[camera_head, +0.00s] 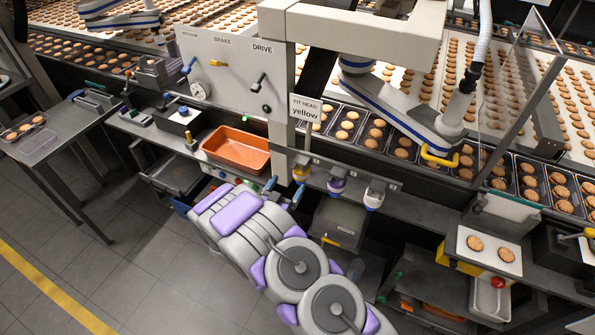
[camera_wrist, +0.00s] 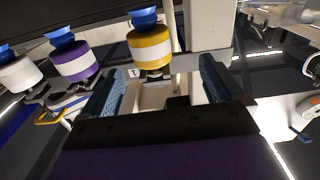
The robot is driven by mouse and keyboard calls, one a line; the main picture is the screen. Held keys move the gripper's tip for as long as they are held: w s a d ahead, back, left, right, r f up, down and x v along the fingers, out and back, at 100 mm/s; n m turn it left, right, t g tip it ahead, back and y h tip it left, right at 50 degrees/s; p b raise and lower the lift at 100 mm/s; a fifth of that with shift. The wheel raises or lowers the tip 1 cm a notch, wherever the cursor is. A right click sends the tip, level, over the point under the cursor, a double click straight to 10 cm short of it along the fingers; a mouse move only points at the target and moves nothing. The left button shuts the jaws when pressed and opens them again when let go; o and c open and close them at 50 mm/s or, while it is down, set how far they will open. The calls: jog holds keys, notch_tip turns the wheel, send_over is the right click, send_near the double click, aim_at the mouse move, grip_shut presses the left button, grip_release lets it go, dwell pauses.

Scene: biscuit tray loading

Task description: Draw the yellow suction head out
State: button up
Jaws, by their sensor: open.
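The yellow suction head (camera_head: 301,173) hangs at the left end of a rack rail (camera_head: 350,173). In the wrist view the yellow suction head (camera_wrist: 150,48) has a white band and a blue cup, and its neck shows between my finger pads. My gripper (camera_wrist: 158,88) is open, with a blue pad on each side and nothing clamped. In the head view my gripper (camera_head: 285,190) is just below and left of the yellow head. I cannot tell whether either pad touches it.
A purple head (camera_head: 337,186) and a white head (camera_head: 374,195) hang to the right on the same rail. A sign (camera_head: 306,109) reads "FIT HEAD yellow". A grey post (camera_head: 281,120) stands beside the yellow head. An orange tray (camera_head: 236,148) lies left of it.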

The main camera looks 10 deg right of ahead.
aim_at(301, 168)
jog(key=w+d, duration=0.4)
jog(key=d, duration=0.1)
jog(key=w+d+b, duration=0.1)
jog(key=w+d, duration=0.1)
jog(key=shift+d, duration=0.15)
jog(key=shift+w, duration=0.25)
jog(key=shift+w+a, duration=0.3)
jog(key=shift+a, duration=0.55)
jog(key=shift+d, duration=1)
jog(key=c, duration=0.3)
jog(key=shift+a, duration=0.15)
jog(key=c, duration=0.3)
jog(key=shift+a, duration=0.6)
jog(key=c, duration=0.4)
jog(key=shift+d, duration=0.1)
jog(key=shift+c, duration=1)
jog(key=shift+d, duration=0.35)
jog(key=shift+c, duration=0.4)
jog(key=shift+a+r, duration=0.15)
jog(key=shift+a, duration=0.15)
